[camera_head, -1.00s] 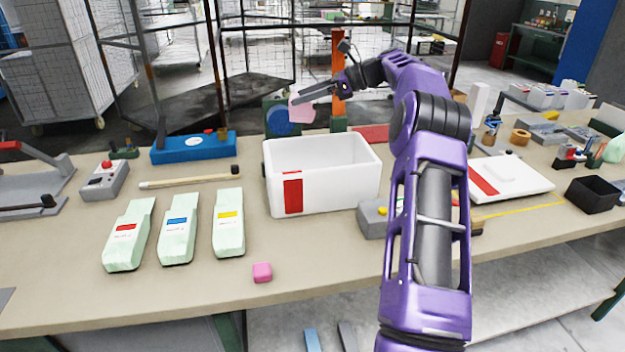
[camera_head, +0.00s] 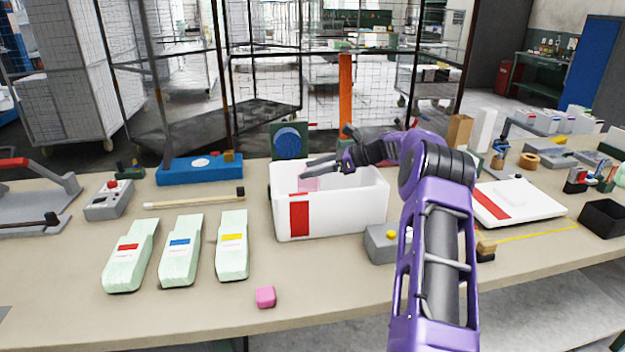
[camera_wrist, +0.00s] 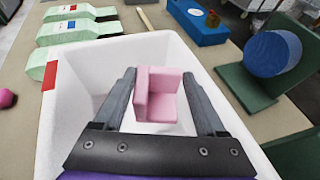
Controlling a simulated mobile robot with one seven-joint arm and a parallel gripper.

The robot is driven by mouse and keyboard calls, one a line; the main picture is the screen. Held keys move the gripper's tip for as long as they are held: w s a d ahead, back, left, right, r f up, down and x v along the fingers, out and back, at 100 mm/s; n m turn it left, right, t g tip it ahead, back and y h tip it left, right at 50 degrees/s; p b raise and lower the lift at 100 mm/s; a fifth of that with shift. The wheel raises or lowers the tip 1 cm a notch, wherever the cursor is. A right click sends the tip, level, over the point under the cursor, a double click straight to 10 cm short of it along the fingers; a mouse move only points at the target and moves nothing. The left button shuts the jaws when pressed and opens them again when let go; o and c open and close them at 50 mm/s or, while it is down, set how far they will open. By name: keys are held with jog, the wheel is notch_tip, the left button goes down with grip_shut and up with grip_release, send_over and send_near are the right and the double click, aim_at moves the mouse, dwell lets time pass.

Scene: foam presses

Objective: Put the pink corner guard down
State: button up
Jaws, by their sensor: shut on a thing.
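The pink corner guard (camera_wrist: 158,95) is a light-pink angled piece between my gripper's two fingers in the wrist view. My gripper (camera_wrist: 160,92) is shut on it. In the head view, the corner guard (camera_head: 309,184) is at the opening of the white box, partly behind the near rim. My gripper (camera_head: 318,167) reaches in from the right over the white box (camera_head: 345,215), which has a red patch on its front. The wrist view looks down into the white box (camera_wrist: 75,125), with the guard over its inside. Whether the guard touches the floor of the box cannot be told.
Several pale green packs (camera_head: 182,250) lie left of the box. A small pink block (camera_head: 265,297) lies near the table's front edge. A grey box with a yellow button (camera_head: 382,243) stands right of the box. A green stand with a blue disc (camera_head: 288,141) is behind it.

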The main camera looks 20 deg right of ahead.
aim_at(312, 179)
jog(key=shift+f, duration=1.5)
jog(key=shift+f, duration=0.35)
jog(key=shift+f, duration=0.25)
jog(key=o, duration=1)
jog(key=shift+o, duration=0.2)
jog(key=shift+r, duration=0.35)
jog(key=v, duration=1.2)
jog(key=shift+r, duration=0.25)
